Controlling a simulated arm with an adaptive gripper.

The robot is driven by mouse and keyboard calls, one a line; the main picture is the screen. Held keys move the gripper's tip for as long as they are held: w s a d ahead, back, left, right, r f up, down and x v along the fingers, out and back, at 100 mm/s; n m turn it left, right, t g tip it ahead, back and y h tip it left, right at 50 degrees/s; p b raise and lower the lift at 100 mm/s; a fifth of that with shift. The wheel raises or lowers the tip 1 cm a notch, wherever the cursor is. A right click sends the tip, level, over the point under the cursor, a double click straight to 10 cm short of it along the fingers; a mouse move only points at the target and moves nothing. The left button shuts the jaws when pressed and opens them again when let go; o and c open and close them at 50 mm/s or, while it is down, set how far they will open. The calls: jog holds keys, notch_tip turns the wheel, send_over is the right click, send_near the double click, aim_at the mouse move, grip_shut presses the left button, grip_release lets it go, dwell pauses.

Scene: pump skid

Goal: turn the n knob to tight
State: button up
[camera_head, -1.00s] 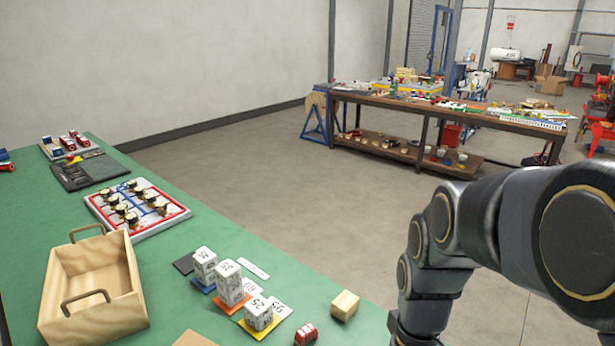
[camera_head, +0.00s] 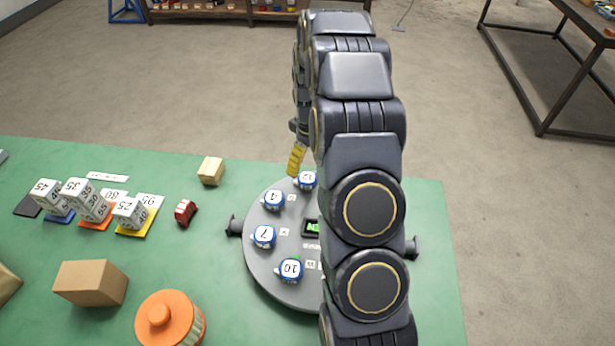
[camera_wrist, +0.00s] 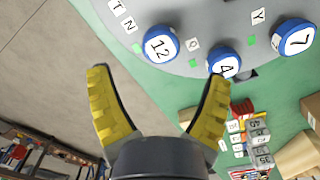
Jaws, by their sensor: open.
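A round grey panel (camera_head: 265,285) lies on the green table, partly hidden behind my arm. It carries blue-rimmed white knobs: 12 (camera_head: 306,181), 4 (camera_head: 272,199), 7 (camera_head: 263,236) and 10 (camera_head: 290,269). In the wrist view, knob 12 (camera_wrist: 160,44), knob 4 (camera_wrist: 223,63) and knob 7 (camera_wrist: 296,38) show beside small letter tags. An N tag (camera_wrist: 127,25) sits left of knob 12; which knob it belongs to is unclear. My gripper (camera_wrist: 158,76) is open and empty, its yellow fingers apart near the panel's edge by knobs 12 and 4.
Left of the panel are a red toy car (camera_head: 185,212), a wooden block (camera_head: 210,171), a cardboard box (camera_head: 90,283), an orange lidded pot (camera_head: 170,322) and numbered white blocks (camera_head: 128,212) on coloured mats. A dark display with green letters (camera_head: 312,228) is partly covered by my arm.

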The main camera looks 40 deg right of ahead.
aim_at(308, 178)
notch_tip(308, 178, down, 7)
jog(key=shift+r, duration=0.15)
jog(key=c, duration=1.1)
